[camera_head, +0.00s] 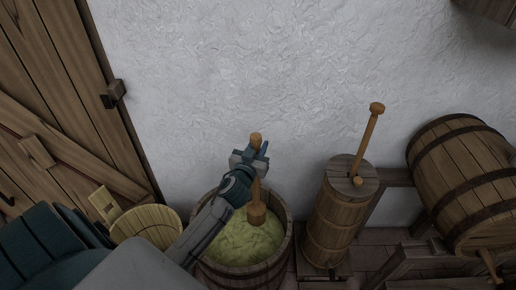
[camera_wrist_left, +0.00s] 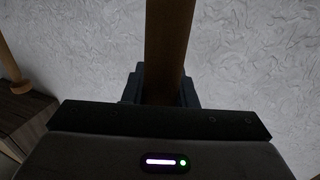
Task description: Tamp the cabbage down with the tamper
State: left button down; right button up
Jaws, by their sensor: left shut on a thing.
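The wooden tamper (camera_head: 257,213) stands about upright over the open wooden tub (camera_head: 284,262). Its thick lower head is at the pale green shredded cabbage (camera_head: 240,243); I cannot tell how far it presses in. My left gripper (camera_head: 251,159) is shut on the upper part of the tamper's shaft, just below its knob. In the left wrist view the tamper's shaft (camera_wrist_left: 168,45) runs up between the fingers of my left gripper (camera_wrist_left: 162,88). My forearm hides the left part of the tub. My right gripper is not in view.
A tall wooden churn (camera_head: 335,220) with a slanting stick (camera_head: 369,140) stands close right of the tub. A barrel (camera_head: 465,180) lies on a stand at the right. A small wooden pail (camera_head: 147,224) is left of the tub, near a wooden door (camera_head: 70,90). The white wall (camera_head: 260,70) is behind.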

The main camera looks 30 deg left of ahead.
pick_arm(q)
notch_tip(320, 180, up, 13)
jog(key=p, duration=0.9)
jog(key=shift+f, duration=0.1)
